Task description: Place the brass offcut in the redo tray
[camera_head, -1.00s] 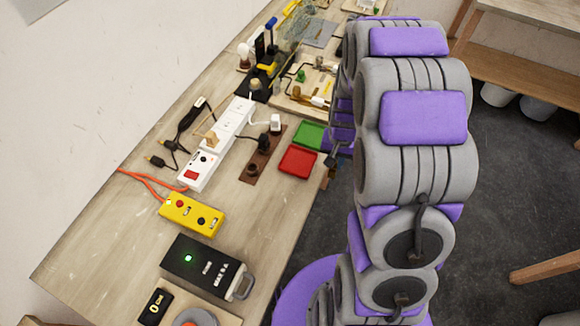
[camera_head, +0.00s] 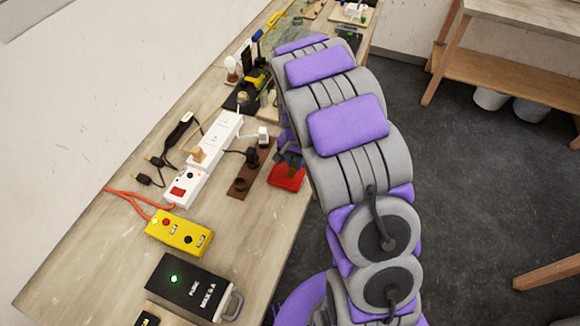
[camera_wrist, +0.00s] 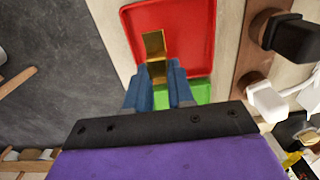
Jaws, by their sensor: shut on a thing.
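My gripper (camera_wrist: 159,78) is shut on the brass offcut (camera_wrist: 153,46), a small gold angled piece that sticks out past the blue fingertips in the wrist view. The offcut appears over the red tray (camera_wrist: 192,30); I cannot tell whether it touches the tray floor. The red tray also shows in the head view (camera_head: 287,180), partly covered by my arm and gripper. A green tray (camera_wrist: 190,91) lies beside the red one, mostly hidden behind my gripper. No label shows which tray is the redo tray.
A white power strip (camera_head: 187,181), a yellow box (camera_head: 178,232) and a black box (camera_head: 190,288) stand along the bench. Dark open floor (camera_head: 455,190) lies right of my arm.

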